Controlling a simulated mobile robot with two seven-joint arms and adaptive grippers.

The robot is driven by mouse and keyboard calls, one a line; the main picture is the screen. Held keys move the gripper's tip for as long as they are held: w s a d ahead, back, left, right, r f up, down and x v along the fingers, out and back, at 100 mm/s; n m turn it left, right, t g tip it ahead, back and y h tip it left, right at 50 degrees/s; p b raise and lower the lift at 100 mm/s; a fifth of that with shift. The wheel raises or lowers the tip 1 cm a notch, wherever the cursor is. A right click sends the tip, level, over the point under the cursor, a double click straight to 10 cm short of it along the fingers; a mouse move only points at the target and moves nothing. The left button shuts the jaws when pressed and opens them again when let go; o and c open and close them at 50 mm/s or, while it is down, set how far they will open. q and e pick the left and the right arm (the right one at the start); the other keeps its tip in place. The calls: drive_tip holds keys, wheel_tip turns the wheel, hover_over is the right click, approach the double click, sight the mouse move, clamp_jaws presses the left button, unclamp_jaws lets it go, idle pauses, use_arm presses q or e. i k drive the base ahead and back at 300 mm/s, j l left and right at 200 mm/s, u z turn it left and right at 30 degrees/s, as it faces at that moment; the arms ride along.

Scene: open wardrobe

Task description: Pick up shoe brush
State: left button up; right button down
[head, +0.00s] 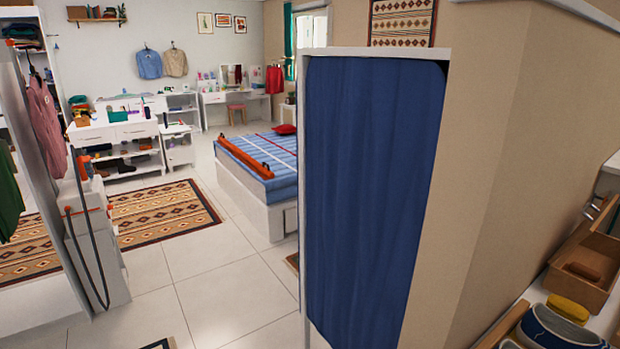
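I cannot make out a shoe brush for certain in the head view. A low white shelf unit (117,135) at the left back holds several small dark items that may be shoes, too small to tell apart. Neither of my grippers shows in this view.
A blue curtain (372,190) in a white frame stands close in the middle. Behind it is a bed (258,185) with a long orange thing (245,157). A patterned rug (163,210) lies on open tiles. At lower right are a wooden box (588,262) and yellow block (569,307).

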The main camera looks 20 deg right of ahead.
sight(587, 274)
drive_tip(key=i+z, duration=0.15)
drive_tip(key=z, duration=0.25)
drive_tip(key=i+z, duration=0.15)
drive_tip(key=z, duration=0.3)
drive_tip(key=i+z, duration=0.15)
drive_tip(key=z, duration=0.25)
drive_tip(key=i+j+z, duration=0.1)
drive_tip(key=z, duration=0.3)
drive_tip(key=i+z, duration=0.25)
drive_tip(key=z, duration=0.15)
drive_tip(key=i+j+z, duration=0.2)
drive_tip(key=z, duration=0.25)
